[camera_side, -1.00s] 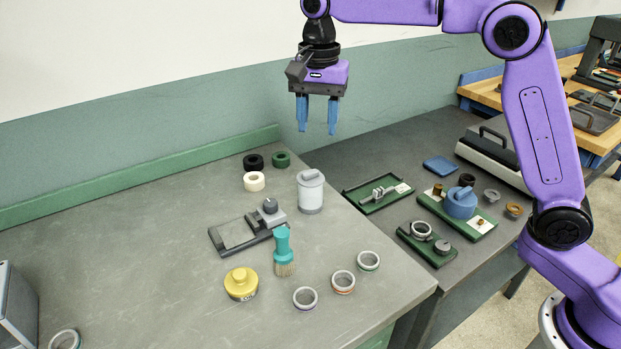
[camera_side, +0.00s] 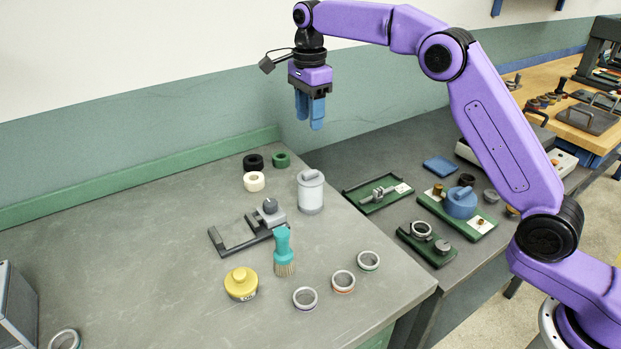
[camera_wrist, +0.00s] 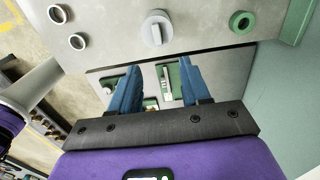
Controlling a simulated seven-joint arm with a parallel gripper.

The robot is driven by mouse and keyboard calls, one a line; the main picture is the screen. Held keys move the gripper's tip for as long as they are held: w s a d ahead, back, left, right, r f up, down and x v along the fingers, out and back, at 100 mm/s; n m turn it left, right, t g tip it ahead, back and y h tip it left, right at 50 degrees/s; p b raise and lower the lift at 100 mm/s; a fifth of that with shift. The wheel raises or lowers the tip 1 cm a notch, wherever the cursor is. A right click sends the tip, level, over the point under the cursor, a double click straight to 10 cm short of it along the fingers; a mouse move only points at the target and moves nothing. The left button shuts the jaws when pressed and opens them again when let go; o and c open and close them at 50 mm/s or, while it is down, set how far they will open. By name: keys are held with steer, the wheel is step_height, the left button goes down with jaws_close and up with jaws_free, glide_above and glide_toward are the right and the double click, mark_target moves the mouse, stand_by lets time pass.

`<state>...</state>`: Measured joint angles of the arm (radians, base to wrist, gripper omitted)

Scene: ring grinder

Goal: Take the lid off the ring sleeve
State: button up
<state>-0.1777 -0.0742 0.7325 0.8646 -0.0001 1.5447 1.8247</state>
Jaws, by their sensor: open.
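A pale grey cylinder (camera_side: 311,196), which looks like the ring sleeve, stands upright on the near bench. Its lid (camera_side: 311,177) has a raised bar handle and sits on top. The lid also shows from above in the wrist view (camera_wrist: 156,27). My gripper (camera_side: 309,118) is high above the bench, apart from the cylinder, with its blue fingers pointing down. In the wrist view, the fingers (camera_wrist: 160,80) stand apart with nothing between them. A blue pot (camera_side: 461,203) with a similar bar handle stands on a green tray (camera_side: 482,227) on the bench behind.
Several rings lie at the front right. Black, green and cream (camera_side: 254,181) rings lie behind left. The bench's left side is mostly clear.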

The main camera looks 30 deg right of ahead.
glide_above(311, 172)
steer(key=f, duration=0.8)
steer(key=shift+w+f, duration=0.2)
steer(key=shift+w, duration=0.1)
steer(key=shift+s+f, duration=0.15)
steer(key=shift+f, duration=1.2)
steer(key=shift+s+f, duration=0.1)
steer(key=shift+f, duration=1.25)
jaws_close()
